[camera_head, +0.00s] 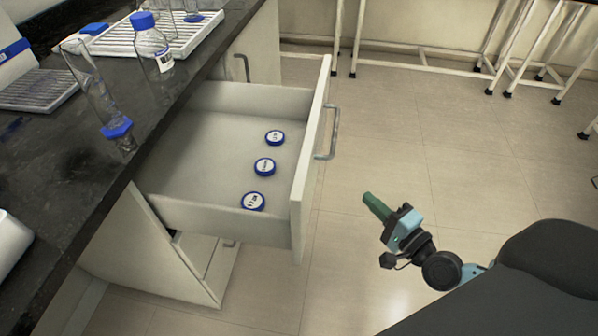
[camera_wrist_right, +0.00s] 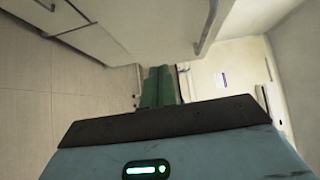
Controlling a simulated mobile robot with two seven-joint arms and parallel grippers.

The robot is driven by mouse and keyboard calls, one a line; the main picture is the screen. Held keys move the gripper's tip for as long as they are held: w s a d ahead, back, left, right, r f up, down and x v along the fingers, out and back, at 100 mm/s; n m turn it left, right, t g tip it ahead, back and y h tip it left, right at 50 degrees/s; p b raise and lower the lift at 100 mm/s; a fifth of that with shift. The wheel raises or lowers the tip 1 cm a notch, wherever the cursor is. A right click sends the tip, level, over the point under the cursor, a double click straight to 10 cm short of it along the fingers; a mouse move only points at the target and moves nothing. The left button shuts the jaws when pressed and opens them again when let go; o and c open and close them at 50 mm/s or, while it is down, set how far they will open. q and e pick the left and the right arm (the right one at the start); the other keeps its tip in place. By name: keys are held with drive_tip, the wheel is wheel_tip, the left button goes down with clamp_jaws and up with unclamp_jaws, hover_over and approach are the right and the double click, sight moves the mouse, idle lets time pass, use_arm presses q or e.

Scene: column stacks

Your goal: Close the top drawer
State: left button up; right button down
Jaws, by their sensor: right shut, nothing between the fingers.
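The top drawer (camera_head: 301,170) stands pulled out of the cabinet under the dark counter in the head view. It has a white front and a metal handle (camera_head: 333,133) on its outer face. Several blue-rimmed round caps (camera_head: 265,166) lie in a row on its floor. My right gripper (camera_head: 370,199), with green fingers, is to the right of the drawer front, apart from it, and shut with nothing held. In the right wrist view the green fingers (camera_wrist_right: 158,87) point toward white cabinet surfaces (camera_wrist_right: 130,25) with metal handles. My left gripper is not in view.
The dark counter (camera_head: 60,170) holds a blue-capped bottle (camera_head: 152,45), a clear cylinder (camera_head: 92,85) and white racks (camera_head: 165,40). A lower cabinet part (camera_head: 205,262) shows under the drawer. Table legs stand at the back. The tiled floor (camera_head: 420,130) right of the drawer is free.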

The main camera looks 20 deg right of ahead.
drive_tip(key=shift+w+d+r, duration=0.1)
drive_tip(key=shift+w+r, duration=0.1)
drive_tip(key=shift+w, duration=0.1)
use_arm(q)
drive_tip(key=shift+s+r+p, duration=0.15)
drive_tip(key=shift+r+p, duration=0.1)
drive_tip(key=shift+p, duration=0.15)
use_arm(e)
drive_tip(key=a+x, duration=0.2)
drive_tip(key=x, duration=1)
drive_tip(key=shift+a, duration=0.35)
drive_tip(key=shift+w, duration=0.1)
